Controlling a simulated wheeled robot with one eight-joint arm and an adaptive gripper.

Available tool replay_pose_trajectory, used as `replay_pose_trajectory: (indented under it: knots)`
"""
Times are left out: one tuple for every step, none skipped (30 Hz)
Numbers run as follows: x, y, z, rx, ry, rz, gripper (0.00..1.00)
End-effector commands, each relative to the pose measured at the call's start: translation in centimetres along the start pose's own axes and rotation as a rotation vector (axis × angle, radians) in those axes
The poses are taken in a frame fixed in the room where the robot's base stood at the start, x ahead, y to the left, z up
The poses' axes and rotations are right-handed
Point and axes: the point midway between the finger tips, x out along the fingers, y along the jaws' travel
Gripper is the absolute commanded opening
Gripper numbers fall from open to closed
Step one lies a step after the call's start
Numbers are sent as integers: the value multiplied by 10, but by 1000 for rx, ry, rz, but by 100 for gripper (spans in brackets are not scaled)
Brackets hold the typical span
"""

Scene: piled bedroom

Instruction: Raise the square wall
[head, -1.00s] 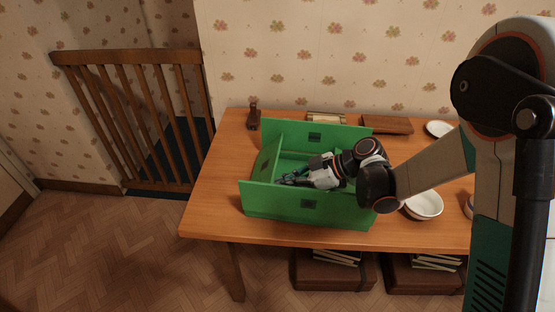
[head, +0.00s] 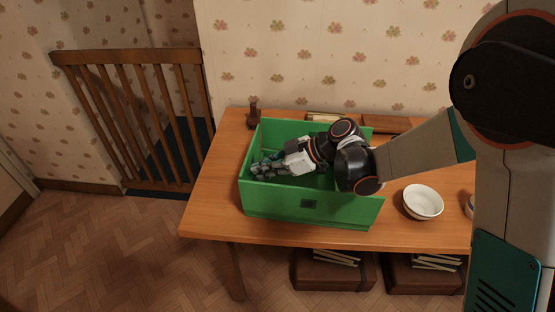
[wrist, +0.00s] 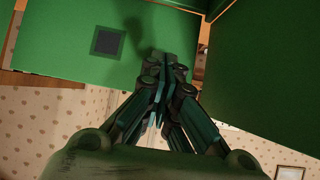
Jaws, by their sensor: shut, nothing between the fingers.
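My gripper (head: 262,168) is shut and empty, low inside the box close to this wall's inner side. In the wrist view my shut fingers (wrist: 166,65) are beside green panels, one with a dark square patch; I cannot tell whether they touch. My arm hides part of the box's interior and right end.
A white bowl (head: 423,202) stands right of the box. A small dark wooden object (head: 253,118) stands behind its left corner, with books (head: 325,117) and a brown board (head: 386,124) behind. The table is clear to the left of the box (head: 215,190).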

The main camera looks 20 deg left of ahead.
Motion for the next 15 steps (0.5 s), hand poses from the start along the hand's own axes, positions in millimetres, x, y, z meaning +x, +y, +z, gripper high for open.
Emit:
replay_pose_trajectory:
  knots:
    - [-1,0,1,0,0,0,0]
    - [-2,0,1,0,0,0,0]
    - [-2,0,1,0,0,0,0]
    - [-3,0,1,0,0,0,0]
    - [-3,0,1,0,0,0,0]
    - [-4,0,1,0,0,0,0]
    - [-6,0,0,0,0,0,0]
    - [-7,0,-1,0,0,0,0]
    - [-10,0,-2,0,0,0,0]
    - [-12,0,-4,0,0,0,0]
    - [-15,0,-5,0,0,0,0]
    - [-19,0,-7,0,0,0,0]
    - [-22,0,-8,0,0,0,0]
    - [-25,0,-10,0,0,0,0]
    - [-29,0,-11,0,0,0,0]
